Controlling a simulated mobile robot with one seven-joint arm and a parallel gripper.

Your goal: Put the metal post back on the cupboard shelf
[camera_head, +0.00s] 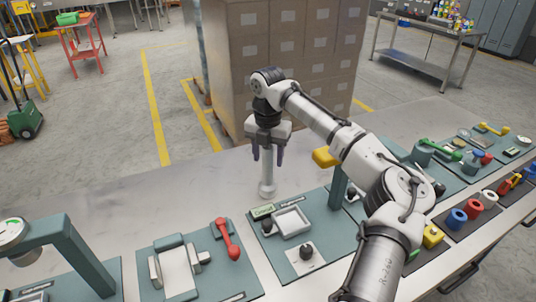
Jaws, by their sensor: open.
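The metal post (267,178) is a pale, slim upright rod with a wider round foot, standing on the grey bench top (130,195). My gripper (268,156) points down right above the post. Its two dark fingers are apart, one on each side of the post's upper part. The picture is too small to tell whether either finger touches it. No cupboard shelf can be made out; blue-grey lockers (492,38) stand at the far back right.
Teal fixture plates with parts line the bench's front, including a red-handled tool (227,238) and a white tray (292,221). Stacked cartons (290,60) stand behind the bench. A metal table (425,54) is at the back right. The bench left of the post is clear.

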